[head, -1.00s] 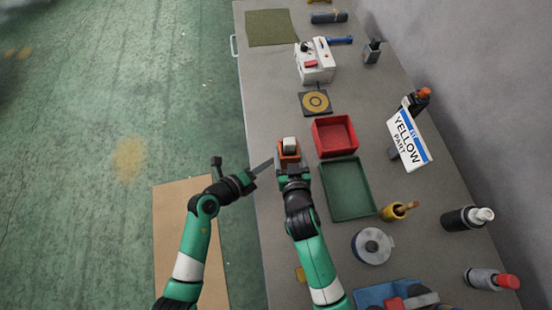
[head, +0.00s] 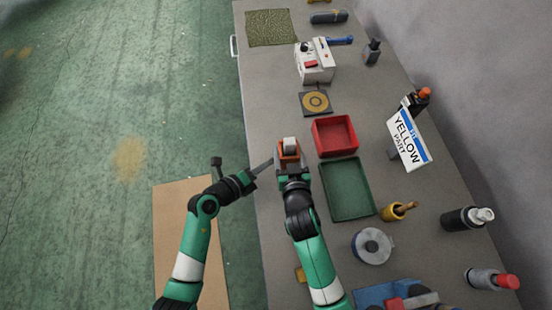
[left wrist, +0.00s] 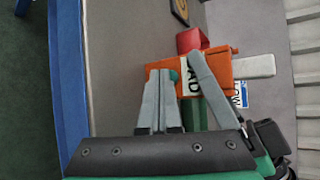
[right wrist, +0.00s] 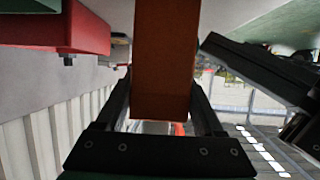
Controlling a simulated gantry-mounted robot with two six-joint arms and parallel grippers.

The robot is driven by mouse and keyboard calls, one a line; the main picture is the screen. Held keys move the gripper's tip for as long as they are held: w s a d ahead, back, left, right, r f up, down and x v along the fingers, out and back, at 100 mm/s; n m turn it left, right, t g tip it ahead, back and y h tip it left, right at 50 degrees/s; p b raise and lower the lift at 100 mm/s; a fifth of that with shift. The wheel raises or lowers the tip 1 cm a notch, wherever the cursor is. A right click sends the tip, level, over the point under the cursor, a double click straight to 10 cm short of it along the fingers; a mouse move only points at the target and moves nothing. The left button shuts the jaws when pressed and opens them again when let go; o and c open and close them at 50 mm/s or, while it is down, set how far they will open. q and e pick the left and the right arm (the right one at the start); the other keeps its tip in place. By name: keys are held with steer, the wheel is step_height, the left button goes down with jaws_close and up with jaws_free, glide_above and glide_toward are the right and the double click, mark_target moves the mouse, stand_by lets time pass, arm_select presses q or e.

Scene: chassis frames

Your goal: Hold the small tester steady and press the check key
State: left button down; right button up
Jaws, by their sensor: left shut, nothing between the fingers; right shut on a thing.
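The small tester is an orange box with a whitish block on top (head: 289,148), held just above the bench's left part. My right gripper (head: 291,168) is shut on it; the orange body (right wrist: 163,60) fills the space between the fingers in the right wrist view. My left gripper (head: 270,163) is shut and empty, its tip close to the tester's left side. In the left wrist view the closed fingertips (left wrist: 163,72) overlap the tester's orange face (left wrist: 222,68), beside a small green spot (left wrist: 175,75) that may be the check key. I cannot tell whether they touch.
A red tray (head: 316,136) and a green tray (head: 327,205) lie right of the tester. A pad with a yellow ring (head: 302,107) and a white machine (head: 316,75) stand farther off. A sign (head: 420,157) stands at the right. The bench's left edge runs under my left gripper.

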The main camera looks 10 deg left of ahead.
arm_select(q)
steer(key=shift+s+a, duration=0.15)
steer(key=shift+a, duration=0.4)
steer(key=a, duration=0.2)
steer(key=s+a, duration=0.1)
steer(key=a, duration=0.2)
stand_by(0.6)
arm_select(e)
steer(key=o, duration=1.6)
